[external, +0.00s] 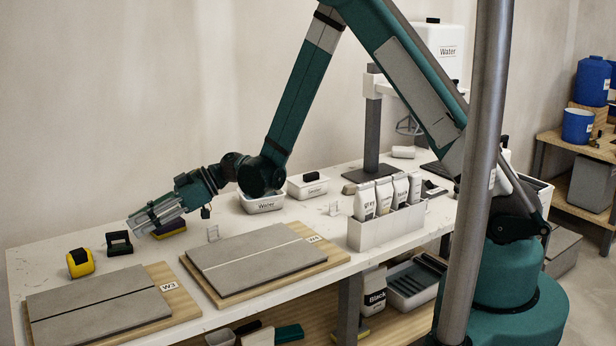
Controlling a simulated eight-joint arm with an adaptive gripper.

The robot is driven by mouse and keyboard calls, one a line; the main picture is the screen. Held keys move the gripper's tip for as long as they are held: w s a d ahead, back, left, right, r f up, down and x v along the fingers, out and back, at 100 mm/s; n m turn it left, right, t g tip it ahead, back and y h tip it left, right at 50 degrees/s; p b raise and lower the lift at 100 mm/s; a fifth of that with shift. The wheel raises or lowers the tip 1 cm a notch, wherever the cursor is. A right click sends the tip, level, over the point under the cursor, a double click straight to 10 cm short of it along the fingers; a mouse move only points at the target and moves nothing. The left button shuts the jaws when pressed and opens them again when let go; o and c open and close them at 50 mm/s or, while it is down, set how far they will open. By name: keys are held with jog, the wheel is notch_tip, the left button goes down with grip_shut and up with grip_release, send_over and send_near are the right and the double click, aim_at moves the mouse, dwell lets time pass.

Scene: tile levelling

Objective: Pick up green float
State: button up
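A dark green block (288,334) lies on the lower shelf at the bottom of the external view. It may be the green float, but the table edge and frame border partly hide that area, so I cannot be sure. My gripper (141,224) is above the back left of the tabletop, tilted down and pointing left. It is far above and left of the green block. The small view does not show whether its fingers are apart or closed, and I see nothing clearly held.
A yellow and dark sponge (171,229) lies just below my gripper. A black handled tool (119,243) and a yellow tape measure (80,263) stand to its left. Tile boards W3 (186,304) and W4 (331,254) fill the front. A water tub (264,204) is behind.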

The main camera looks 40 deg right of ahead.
aim_at(123, 231)
jog(key=shift+x, duration=1.3)
jog(key=shift+b+x, duration=0.8)
jog(key=shift+x, duration=1.8)
grip_shut()
